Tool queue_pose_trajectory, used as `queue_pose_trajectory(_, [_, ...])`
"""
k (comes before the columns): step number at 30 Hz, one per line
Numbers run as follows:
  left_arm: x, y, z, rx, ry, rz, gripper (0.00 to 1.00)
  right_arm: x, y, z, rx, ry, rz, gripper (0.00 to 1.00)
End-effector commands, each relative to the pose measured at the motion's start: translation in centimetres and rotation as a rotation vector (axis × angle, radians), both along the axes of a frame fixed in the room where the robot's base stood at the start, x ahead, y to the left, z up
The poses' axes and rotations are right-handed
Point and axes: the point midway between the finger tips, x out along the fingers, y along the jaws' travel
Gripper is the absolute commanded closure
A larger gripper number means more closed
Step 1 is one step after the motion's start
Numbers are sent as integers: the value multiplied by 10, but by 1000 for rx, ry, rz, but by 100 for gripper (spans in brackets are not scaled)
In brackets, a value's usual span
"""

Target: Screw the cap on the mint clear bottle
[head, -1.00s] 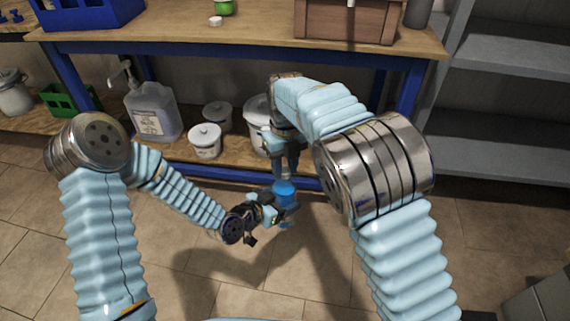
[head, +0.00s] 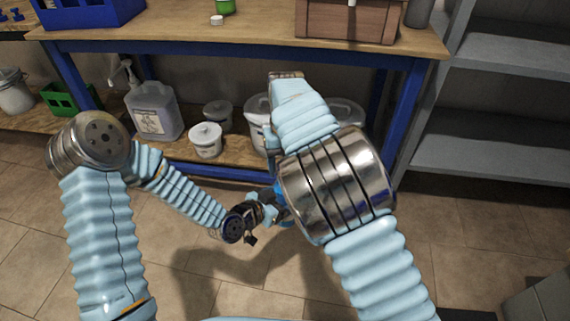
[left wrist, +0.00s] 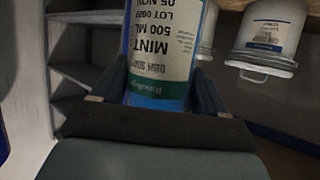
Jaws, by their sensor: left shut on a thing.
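The mint bottle is clear with blue contents and a white and teal label reading MINT 500 ML; it fills the middle of the left wrist view (left wrist: 163,50). My left gripper (left wrist: 152,98) is shut on it, one finger on each side. In the head view the left gripper (head: 270,208) is low in front of the bench, and only a sliver of blue bottle (head: 280,189) shows. My right arm's large metal joint covers the rest of the bottle and the right gripper. The bottle's top is out of the left wrist view, so cap and neck are hidden.
The bench top (head: 270,30) holds a wooden crate (head: 345,22), a green bottle (head: 225,6), a small white round thing (head: 217,20) and a blue bin (head: 90,12). White lidded drums (head: 206,140) and a jug (head: 154,110) stand on the lower shelf. Grey shelving (head: 485,100) is at right.

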Motion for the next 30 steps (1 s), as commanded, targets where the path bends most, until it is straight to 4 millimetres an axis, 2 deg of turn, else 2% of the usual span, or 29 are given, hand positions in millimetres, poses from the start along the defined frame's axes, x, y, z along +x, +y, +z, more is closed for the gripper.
queue_pose_trajectory(10, [0,0,1,-1,-3,0,100,3,1,40,0,-3,1,40])
queue_pose_trajectory(19, [0,0,1,-1,-3,0,100,2,0,44,0,0,0,40])
queue_pose_trajectory(20, [0,0,1,-1,-3,0,100,2,0,44,0,-1,1,43])
queue_pose_trajectory(23, [0,0,1,-1,-3,0,100,2,0,44,1,1,23,43])
queue_pose_trajectory(26, [0,0,1,-1,-3,0,100,2,0,42,6,8,126,43])
queue_pose_trajectory(30, [0,0,1,-1,-3,0,100,1,0,39,25,25,445,43])
